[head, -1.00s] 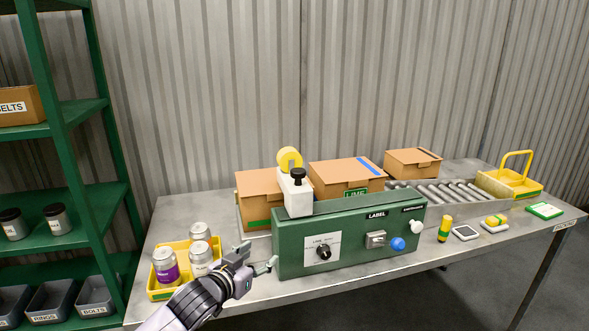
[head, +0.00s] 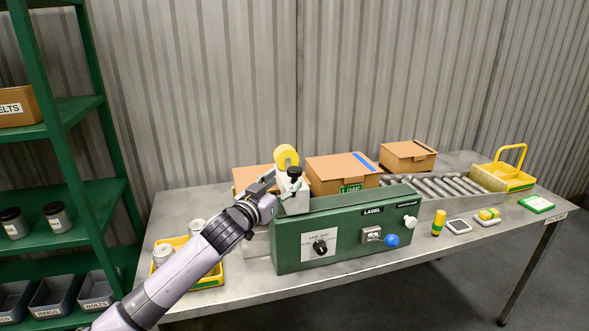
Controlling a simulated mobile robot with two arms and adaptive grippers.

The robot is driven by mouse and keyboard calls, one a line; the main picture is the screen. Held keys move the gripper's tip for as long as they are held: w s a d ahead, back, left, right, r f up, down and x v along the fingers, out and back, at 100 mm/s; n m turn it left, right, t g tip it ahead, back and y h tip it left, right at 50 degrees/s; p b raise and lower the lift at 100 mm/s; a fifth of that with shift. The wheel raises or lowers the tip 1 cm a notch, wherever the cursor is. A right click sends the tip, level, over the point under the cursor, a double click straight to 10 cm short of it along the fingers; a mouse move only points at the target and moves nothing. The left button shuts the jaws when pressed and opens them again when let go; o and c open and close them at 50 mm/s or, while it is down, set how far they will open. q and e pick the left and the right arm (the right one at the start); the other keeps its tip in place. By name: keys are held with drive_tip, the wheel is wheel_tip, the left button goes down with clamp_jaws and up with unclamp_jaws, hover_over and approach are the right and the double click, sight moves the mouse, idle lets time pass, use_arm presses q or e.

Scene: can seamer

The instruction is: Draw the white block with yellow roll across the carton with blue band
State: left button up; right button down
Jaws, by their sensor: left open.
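The white block with yellow roll stands on the left end of the green machine; its yellow roll (head: 286,157) and black knob (head: 294,172) show, and its white body (head: 296,203) is partly hidden by my left gripper. My left gripper (head: 284,193) is open at the block's left and front side; whether it touches the block I cannot tell. The carton with blue band (head: 335,168) sits behind the machine, to the right of the block, with a green LIME label on its front. My right gripper is not in view.
The green machine (head: 290,255) carries a dial and a blue button. Another carton (head: 251,176) is behind my gripper, and a third (head: 408,152) stands by the roller conveyor (head: 445,187). A yellow tray (head: 212,281) holds cans at left. A yellow-handled carrier (head: 520,183) is far right.

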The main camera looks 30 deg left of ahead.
sight(291, 176)
use_arm(q)
drive_tip(key=w, duration=0.2)
drive_tip(key=w+p, duration=0.1)
drive_tip(key=w, duration=0.3)
drive_tip(key=shift+w+a, duration=0.25)
drive_tip(key=shift+c, duration=0.3)
clamp_jaws()
idle(0.4)
